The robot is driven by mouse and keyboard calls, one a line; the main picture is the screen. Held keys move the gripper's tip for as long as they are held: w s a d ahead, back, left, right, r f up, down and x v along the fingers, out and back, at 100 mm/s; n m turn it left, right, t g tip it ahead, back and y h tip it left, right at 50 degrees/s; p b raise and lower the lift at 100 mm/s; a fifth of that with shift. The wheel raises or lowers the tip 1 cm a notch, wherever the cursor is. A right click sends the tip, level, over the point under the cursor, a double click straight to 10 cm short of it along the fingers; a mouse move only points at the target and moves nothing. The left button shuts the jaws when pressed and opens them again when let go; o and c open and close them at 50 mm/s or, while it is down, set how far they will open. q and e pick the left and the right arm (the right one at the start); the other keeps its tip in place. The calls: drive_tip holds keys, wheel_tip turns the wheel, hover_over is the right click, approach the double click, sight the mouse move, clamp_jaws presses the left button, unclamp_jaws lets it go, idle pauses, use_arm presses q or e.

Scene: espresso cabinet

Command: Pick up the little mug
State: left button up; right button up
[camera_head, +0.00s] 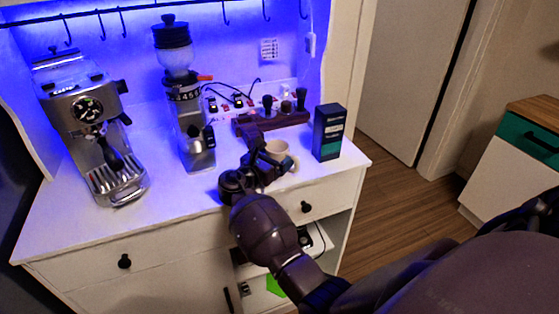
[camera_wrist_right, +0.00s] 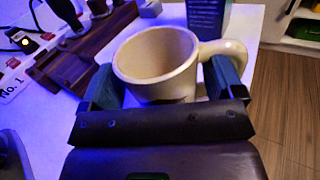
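The little mug (camera_head: 279,156) is cream-coloured and stands upright on the white counter, left of the dark box. In the right wrist view the mug (camera_wrist_right: 156,62) is empty, with its handle pointing right. My right gripper (camera_head: 262,160) is at the mug, partly covering it in the head view. In the right wrist view, the fingers of my right gripper (camera_wrist_right: 163,80) are spread on both sides of the mug body, the right one by the handle. Small gaps seem to show; firm contact cannot be made out. My left gripper is not in view.
A dark box (camera_head: 328,132) stands right of the mug, near the counter's edge. A wooden rack with tools (camera_head: 271,121) is behind it. A grinder (camera_head: 188,120) and an espresso machine (camera_head: 92,125) stand to the left. The front middle of the counter (camera_head: 175,205) is clear.

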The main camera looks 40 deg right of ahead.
drive_tip(key=c, duration=0.8)
